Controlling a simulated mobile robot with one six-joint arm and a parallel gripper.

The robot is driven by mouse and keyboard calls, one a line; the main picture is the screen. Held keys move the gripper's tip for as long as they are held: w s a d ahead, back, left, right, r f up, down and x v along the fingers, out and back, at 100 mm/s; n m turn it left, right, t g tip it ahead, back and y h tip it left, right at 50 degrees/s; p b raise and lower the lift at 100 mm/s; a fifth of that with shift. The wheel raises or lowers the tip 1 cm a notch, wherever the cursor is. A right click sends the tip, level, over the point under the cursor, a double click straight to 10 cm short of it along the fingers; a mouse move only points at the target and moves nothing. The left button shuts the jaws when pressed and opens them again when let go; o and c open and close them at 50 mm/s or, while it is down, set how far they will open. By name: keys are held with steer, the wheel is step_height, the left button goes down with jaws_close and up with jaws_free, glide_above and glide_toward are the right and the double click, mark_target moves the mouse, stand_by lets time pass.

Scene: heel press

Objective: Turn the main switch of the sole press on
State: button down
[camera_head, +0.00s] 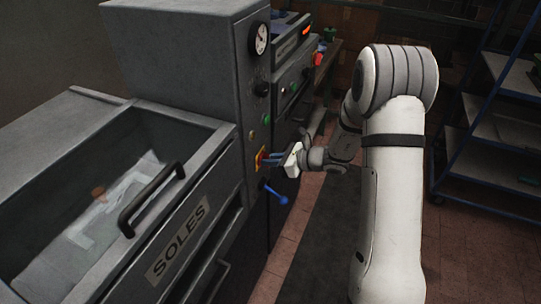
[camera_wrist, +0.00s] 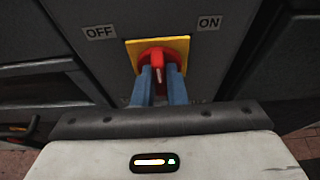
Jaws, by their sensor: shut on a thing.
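The main switch is a red rotary knob (camera_wrist: 158,58) on a yellow plate (camera_wrist: 182,46) on the grey front of the sole press (camera_head: 225,60). In the wrist view an OFF label (camera_wrist: 100,33) is at its upper left and an ON label (camera_wrist: 209,23) at its upper right. My gripper (camera_wrist: 158,82) is shut on the knob's grip bar, one blue finger on each side. The bar stands roughly upright in the wrist view, with a pale mark on it. In the head view my gripper (camera_head: 273,159) reaches the yellow plate (camera_head: 260,157) from the right.
A blue-knobbed lever (camera_head: 276,195) sticks out just below the switch. A gauge (camera_head: 260,38) and small buttons are above it. A drawer marked SOLES (camera_head: 180,240) with a black handle (camera_head: 150,198) is at left. A blue shelf rack (camera_head: 500,120) stands at right.

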steer(key=shift+w+d+f+m+g+y+p, duration=0.15)
steer(key=shift+m+g+y+p, duration=0.55)
steer(key=shift+m+p, duration=0.7)
steer(key=shift+w+m+g+y+p, duration=0.1)
steer(key=shift+m+g+y+p, duration=0.3)
steer(key=shift+m+g+p, duration=0.95)
steer(key=shift+m+t+b, duration=0.3)
steer(key=shift+m+t, duration=0.05)
steer(key=shift+m, duration=0.1)
steer(key=c, duration=1.5)
jaws_free()
steer(key=shift+o, duration=0.2)
steer(key=w+b+v, duration=0.1)
steer(key=b+v, duration=0.1)
steer(key=v, duration=0.5)
steer(key=shift+s+d, duration=0.4)
steer(key=shift+s, duration=0.1)
